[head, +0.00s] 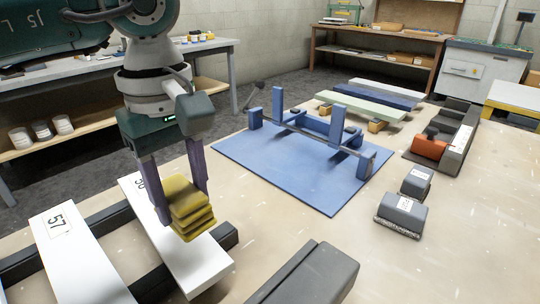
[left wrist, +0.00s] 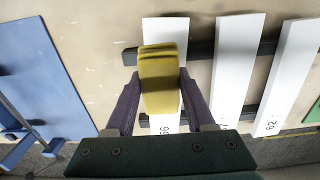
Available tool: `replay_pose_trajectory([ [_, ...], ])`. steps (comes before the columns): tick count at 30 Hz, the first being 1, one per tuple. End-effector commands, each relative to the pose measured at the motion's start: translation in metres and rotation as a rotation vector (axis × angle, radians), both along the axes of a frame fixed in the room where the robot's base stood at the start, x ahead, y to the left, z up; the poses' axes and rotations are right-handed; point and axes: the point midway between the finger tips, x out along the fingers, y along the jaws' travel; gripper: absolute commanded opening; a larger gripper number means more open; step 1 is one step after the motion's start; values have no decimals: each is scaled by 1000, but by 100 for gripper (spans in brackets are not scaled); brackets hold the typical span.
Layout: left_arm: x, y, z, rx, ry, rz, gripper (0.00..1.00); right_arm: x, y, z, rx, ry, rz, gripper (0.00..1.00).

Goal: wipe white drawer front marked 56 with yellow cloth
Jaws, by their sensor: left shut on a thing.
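The yellow cloth (head: 187,206) is a thick folded pad. My left gripper (head: 183,198) is shut on it, fingers pointing down on either side. In the left wrist view the cloth (left wrist: 160,82) lies over the white drawer front marked 56 (left wrist: 165,30) and hides its middle part. In the head view this white front (head: 196,262) lies flat on dark rails, its number partly hidden by the gripper. I cannot tell whether the cloth touches the surface. My right gripper is not in view.
A white front marked 57 (head: 75,262) lies to the left in the head view; one marked 62 (left wrist: 287,75) shows in the left wrist view. A blue mat (head: 305,190) with a blue frame lies beyond. Grey blocks (head: 400,212) stand at right. The worktop between is clear.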

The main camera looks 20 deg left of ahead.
Motion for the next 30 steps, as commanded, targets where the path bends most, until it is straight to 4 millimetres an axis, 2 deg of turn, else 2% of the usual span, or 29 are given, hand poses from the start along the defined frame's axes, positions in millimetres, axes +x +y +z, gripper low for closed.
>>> replay_pose_trajectory([
  [1,0,1,8,1,-1,2,10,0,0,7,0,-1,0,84],
  [10,1,3,32,1,-1,9,10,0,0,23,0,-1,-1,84],
  [30,1,3,32,0,0,11,10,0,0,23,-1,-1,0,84],
])
